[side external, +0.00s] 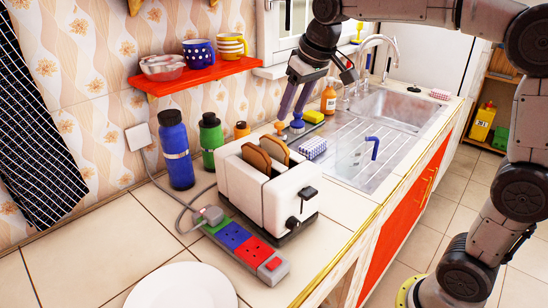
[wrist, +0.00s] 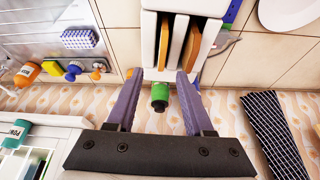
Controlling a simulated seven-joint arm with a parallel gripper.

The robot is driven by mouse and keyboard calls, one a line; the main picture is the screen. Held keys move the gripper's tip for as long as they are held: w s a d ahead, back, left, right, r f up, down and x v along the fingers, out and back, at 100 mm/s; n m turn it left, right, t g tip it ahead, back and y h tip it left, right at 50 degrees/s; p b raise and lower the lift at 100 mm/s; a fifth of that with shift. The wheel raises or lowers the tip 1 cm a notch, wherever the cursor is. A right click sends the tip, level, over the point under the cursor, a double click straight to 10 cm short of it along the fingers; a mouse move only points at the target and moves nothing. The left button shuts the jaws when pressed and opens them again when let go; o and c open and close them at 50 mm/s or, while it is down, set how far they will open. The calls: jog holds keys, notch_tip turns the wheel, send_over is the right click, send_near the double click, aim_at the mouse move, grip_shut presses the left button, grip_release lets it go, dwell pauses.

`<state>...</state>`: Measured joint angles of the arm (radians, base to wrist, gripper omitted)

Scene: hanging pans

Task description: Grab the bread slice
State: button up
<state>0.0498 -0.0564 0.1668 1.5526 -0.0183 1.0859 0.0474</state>
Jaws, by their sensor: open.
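Two brown bread slices stand in the slots of a white toaster (side external: 236,190). In the side view, one slice (side external: 256,158) is nearer the left and the other (side external: 275,149) is beside it; their tops stick out. The wrist view shows the toaster (wrist: 149,30) at the top, with a left slice (wrist: 163,42) and a right slice (wrist: 190,44). My gripper (side external: 289,114) is open and empty, above and behind the toaster, apart from the bread. In the wrist view its purple fingers (wrist: 159,74) are spread below the toaster's image, with a green bottle (wrist: 160,96) showing between them.
A blue bottle (side external: 176,150) and the green bottle (side external: 211,140) stand beside the toaster near the wall. A power strip (side external: 243,243) and a white plate (side external: 180,288) lie in front. A red shelf (side external: 190,77) holds cups. The sink (side external: 390,108) is at the right.

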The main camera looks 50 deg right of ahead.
aim_at(275, 139)
jog(key=x, duration=0.6)
jog(key=shift+w+f, duration=0.1)
jog(key=shift+f, duration=0.2)
jog(key=x, duration=0.4)
jog(key=shift+w+a, duration=0.15)
jog(key=shift+w, duration=0.35)
jog(key=shift+w+f, duration=0.2)
jog(key=shift+f, duration=0.25)
jog(key=shift+f, duration=0.25)
grip_shut()
